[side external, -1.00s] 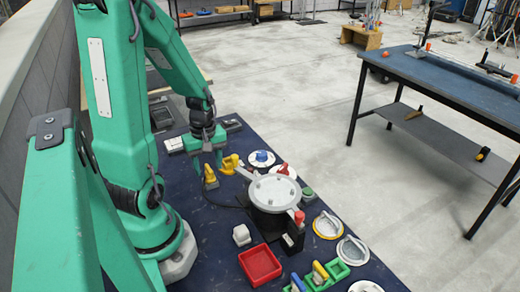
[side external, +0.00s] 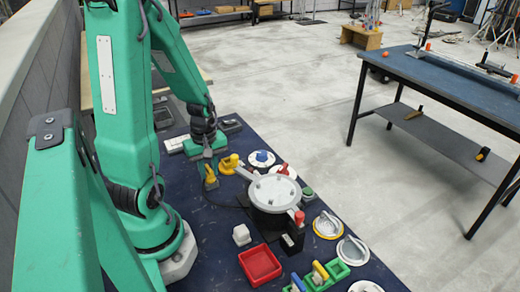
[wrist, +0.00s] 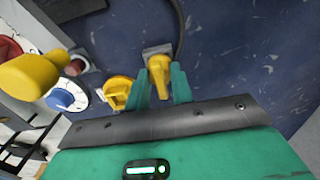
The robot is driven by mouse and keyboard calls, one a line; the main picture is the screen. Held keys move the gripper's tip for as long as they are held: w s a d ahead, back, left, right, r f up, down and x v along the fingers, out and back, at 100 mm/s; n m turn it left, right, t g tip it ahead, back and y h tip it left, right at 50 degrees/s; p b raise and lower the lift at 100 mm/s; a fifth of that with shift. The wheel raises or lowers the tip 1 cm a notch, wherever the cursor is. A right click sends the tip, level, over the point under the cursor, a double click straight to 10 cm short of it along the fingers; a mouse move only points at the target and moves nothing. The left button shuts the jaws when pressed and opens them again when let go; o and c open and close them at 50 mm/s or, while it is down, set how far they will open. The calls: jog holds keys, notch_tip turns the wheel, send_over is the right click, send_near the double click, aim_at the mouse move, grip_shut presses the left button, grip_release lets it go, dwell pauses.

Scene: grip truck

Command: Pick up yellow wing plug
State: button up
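A yellow plug with a grey end (wrist: 160,66) stands on the dark blue mat, between the two green fingers of my gripper (wrist: 161,76) in the wrist view. In the side view the same plug (side external: 210,174) is partly hidden by my gripper (side external: 209,168), which is low around it. My fingers look open on either side of the plug; I cannot tell whether either touches it. A second yellow piece with a round base (wrist: 118,93) stands just left of the fingers; it also shows in the side view (side external: 231,163). I cannot tell for sure which is the wing plug.
A grey round-topped fixture (side external: 274,190) with arms stands right of my gripper. A white disc with a blue knob (side external: 262,158) lies behind it. A red tray (side external: 260,264), a white block (side external: 241,235) and lidded discs are nearer. A dark cable (wrist: 180,30) runs close to the plug.

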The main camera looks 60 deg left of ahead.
aim_at(209, 168)
grip_shut()
jog(key=shift+r, duration=0.15)
jog(key=shift+r, duration=1.4)
jog(key=w+d+r, duration=0.2)
jog(key=d+r, duration=0.6)
jog(key=d, duration=0.3)
jog(key=shift+d, duration=0.25)
